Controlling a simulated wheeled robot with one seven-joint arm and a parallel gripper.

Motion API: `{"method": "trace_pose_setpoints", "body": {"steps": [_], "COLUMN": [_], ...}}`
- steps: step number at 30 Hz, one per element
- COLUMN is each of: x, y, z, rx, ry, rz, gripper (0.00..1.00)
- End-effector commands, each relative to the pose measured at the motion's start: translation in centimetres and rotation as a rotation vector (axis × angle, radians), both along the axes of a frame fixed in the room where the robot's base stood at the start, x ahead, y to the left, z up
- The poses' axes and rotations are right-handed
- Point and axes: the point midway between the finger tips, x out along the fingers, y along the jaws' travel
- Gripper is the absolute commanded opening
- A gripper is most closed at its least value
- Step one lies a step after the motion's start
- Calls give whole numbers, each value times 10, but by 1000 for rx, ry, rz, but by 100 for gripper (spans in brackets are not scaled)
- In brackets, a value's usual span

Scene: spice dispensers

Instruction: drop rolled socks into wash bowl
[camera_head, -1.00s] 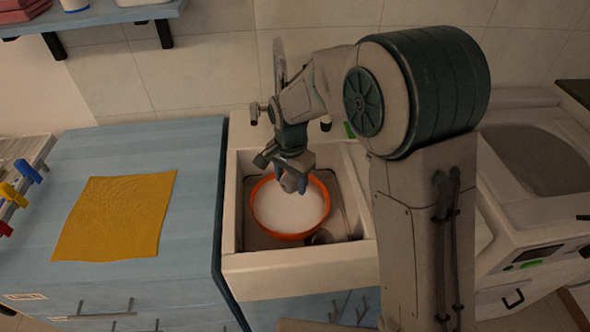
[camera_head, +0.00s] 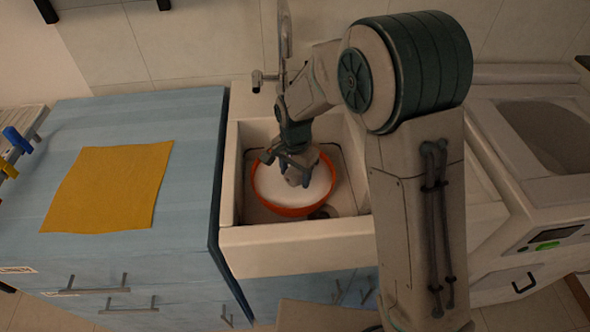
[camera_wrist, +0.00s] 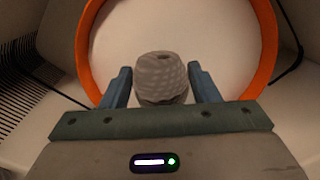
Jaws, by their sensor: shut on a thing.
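The rolled socks (camera_wrist: 160,76) are a grey, patterned roll between the two blue fingers of my gripper (camera_wrist: 161,84) in the wrist view. My gripper is shut on them. The wash bowl (camera_head: 271,208) is orange, with a white filling, and sits in the sink. Its orange rim (camera_wrist: 266,45) also shows in the wrist view, around and beyond the socks. In the head view my gripper (camera_head: 298,178) is over the white inside of the bowl. I cannot tell whether the socks touch the white surface. The gripper body hides the near part of the bowl in the wrist view.
The sink (camera_head: 228,195) has walls around the bowl, and a tap (camera_head: 283,50) stands behind it. A blue counter (camera_head: 190,195) with a yellow cloth (camera_head: 110,187) is to the left. A white machine (camera_head: 535,215) is to the right.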

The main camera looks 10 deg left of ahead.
Motion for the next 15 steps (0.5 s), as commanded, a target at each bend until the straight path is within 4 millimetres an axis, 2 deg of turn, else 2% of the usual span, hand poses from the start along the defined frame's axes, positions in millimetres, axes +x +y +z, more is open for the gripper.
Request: {"method": "trace_pose_setpoints", "body": {"steps": [7, 8, 10, 15], "x": [0, 0, 0, 0], "y": [0, 0, 0, 0], "z": [-1, -1, -1, -1], "rx": [0, 0, 0, 0], "ry": [0, 0, 0, 0], "rz": [0, 0, 0, 0], "gripper": [32, 61, 80, 80]}}
